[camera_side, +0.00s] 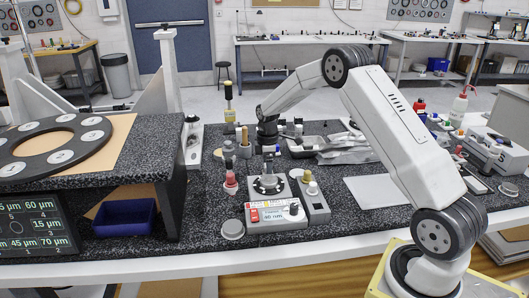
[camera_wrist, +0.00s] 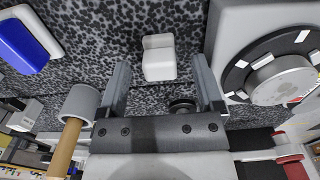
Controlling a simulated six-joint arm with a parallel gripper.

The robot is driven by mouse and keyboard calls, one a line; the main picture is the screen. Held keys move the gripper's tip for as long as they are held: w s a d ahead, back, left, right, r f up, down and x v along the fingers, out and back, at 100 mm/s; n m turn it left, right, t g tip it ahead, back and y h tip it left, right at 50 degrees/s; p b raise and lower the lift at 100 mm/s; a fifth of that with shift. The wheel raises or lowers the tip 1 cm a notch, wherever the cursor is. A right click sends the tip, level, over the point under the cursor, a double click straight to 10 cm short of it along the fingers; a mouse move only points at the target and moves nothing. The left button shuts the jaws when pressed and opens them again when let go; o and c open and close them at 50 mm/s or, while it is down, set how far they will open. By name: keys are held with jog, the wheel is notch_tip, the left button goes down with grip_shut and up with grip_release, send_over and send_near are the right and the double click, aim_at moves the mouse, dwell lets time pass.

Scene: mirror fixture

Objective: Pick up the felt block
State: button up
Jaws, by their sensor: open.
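A small white block with a raised step at one end, which looks like the felt block (camera_wrist: 158,57), lies on the dark speckled bench top in the wrist view. My gripper (camera_wrist: 160,75) is open, with its two grey fingers on either side of the block in that picture. The fingers show gaps to both sides of it, and nothing is between them in their grip. How high they are above the bench cannot be told. In the side view my gripper (camera_side: 268,134) is small and dark over the bench, and I cannot pick out the block there.
A dial device (camera_wrist: 275,80) stands close to the right finger. The side view shows a control box (camera_side: 275,215) and a raised granite platform (camera_side: 100,160).

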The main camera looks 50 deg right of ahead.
jog(key=shift+f, duration=0.6)
grip_shut()
jog(key=shift+r, duration=0.15)
